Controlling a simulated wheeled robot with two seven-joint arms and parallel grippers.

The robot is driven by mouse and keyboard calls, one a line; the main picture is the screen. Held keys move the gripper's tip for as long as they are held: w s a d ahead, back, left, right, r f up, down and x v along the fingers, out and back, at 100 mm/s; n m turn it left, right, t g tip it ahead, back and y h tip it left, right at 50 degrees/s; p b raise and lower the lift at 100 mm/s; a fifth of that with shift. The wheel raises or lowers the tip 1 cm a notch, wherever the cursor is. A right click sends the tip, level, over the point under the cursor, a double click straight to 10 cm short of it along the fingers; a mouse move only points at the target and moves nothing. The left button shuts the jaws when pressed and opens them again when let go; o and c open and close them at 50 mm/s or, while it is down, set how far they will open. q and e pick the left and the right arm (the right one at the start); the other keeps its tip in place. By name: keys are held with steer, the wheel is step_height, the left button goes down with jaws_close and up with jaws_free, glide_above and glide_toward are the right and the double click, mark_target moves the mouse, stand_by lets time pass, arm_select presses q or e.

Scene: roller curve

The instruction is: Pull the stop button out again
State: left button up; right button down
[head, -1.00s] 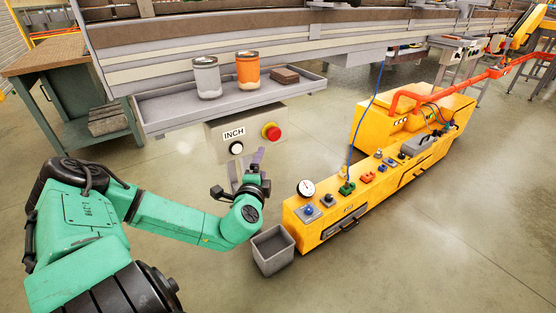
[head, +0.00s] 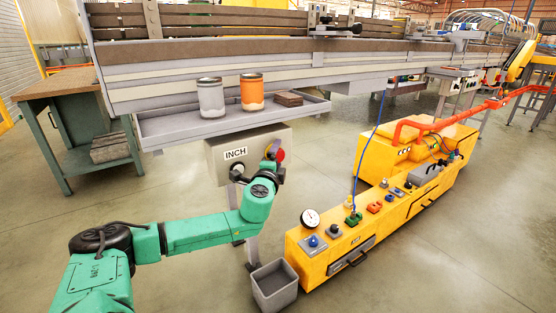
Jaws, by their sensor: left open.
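The red stop button (head: 280,155) sits on a yellow plate at the right of the grey control box (head: 218,171), under the tray. My left gripper (head: 275,160) is right in front of the button and covers part of it. The gripper is open. I cannot tell whether its fingers touch the button or how far out the button stands. The white INCH button (head: 238,170) is to the left on the same box. My right gripper is not in view.
A tray (head: 180,130) with a grey can (head: 210,97), an orange can (head: 252,92) and a brown block (head: 289,98) hangs above the box. A yellow cart (head: 320,262) stands right. A grey bin (head: 273,287) is on the floor below.

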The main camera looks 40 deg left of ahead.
arm_select(q)
steer(key=shift+w+a, duration=0.15)
steer(key=shift+w, duration=0.25)
jaws_close()
steer(key=shift+s+d, duration=0.15)
steer(key=shift+d, duration=0.35)
steer(key=shift+d+f, duration=0.1)
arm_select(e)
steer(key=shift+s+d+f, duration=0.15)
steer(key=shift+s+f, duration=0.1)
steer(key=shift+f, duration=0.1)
arm_select(q)
jaws_free()
steer(key=shift+s, duration=0.1)
